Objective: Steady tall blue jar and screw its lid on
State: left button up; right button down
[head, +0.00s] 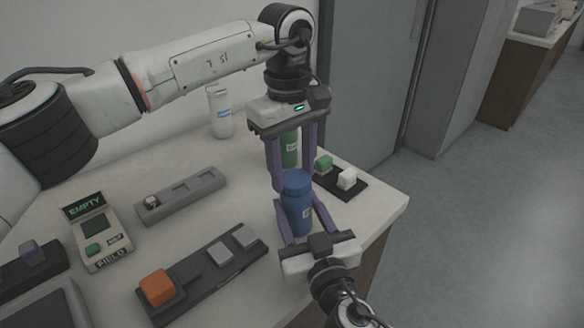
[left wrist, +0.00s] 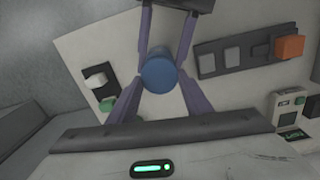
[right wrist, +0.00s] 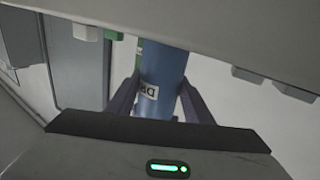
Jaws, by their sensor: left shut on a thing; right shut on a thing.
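The tall blue jar (head: 299,212) stands upright near the table's right front edge, a pale label on its side; the label also shows in the right wrist view (right wrist: 150,92). Its round blue lid (left wrist: 158,72) is at the jar's top; I cannot tell how far it is seated. My left gripper (head: 293,186) reaches down from above, shut on the lid from both sides. My right gripper (head: 299,212) comes from the front, shut around the jar's body below the lid. The jar's far side is hidden.
A green jar (head: 290,150) stands behind my left fingers. A dark tray with green and white blocks (head: 347,178) is right of it. A white bottle (head: 220,112), a grey rack (head: 181,194), an "EMPTY" display unit (head: 97,232) and a tray with an orange block (head: 157,287) lie left.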

pick_arm(q)
jog(key=m, duration=0.4)
jog(key=shift+d+m, duration=0.2)
jog(key=shift+m, duration=0.1)
pick_arm(e)
jog(key=shift+d+f, duration=0.1)
jog(key=shift+f, duration=0.3)
pick_arm(q)
jog(key=m, duration=0.4)
jog(key=shift+d, duration=0.1)
jog(key=m, duration=0.4)
jog(key=shift+m, duration=0.3)
jog(key=m, duration=0.3)
jog(key=shift+s+d, duration=0.1)
jog(key=o, duration=1)
jog(key=shift+c, duration=0.2)
